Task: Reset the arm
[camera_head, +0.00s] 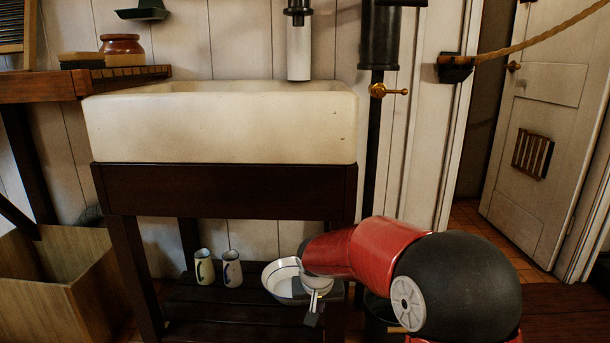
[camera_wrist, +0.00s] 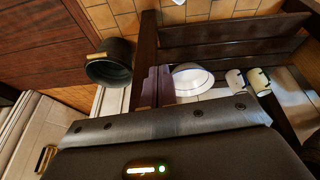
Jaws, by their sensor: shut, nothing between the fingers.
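My red and black arm reaches in from the lower right of the head view. My gripper (camera_head: 313,312) is at its end, low in front of the right end of the slatted shelf under the sink. The bowl also shows in the wrist view (camera_wrist: 192,80), just right of the fingers.
Two patterned mugs (camera_head: 204,267) (camera_head: 232,269) stand on the lower shelf (camera_head: 225,318). A white sink (camera_head: 220,125) sits above on a dark wooden frame. A dark pot (camera_wrist: 110,64) is left of the fingers in the wrist view. A wooden crate (camera_head: 90,295) stands at the left.

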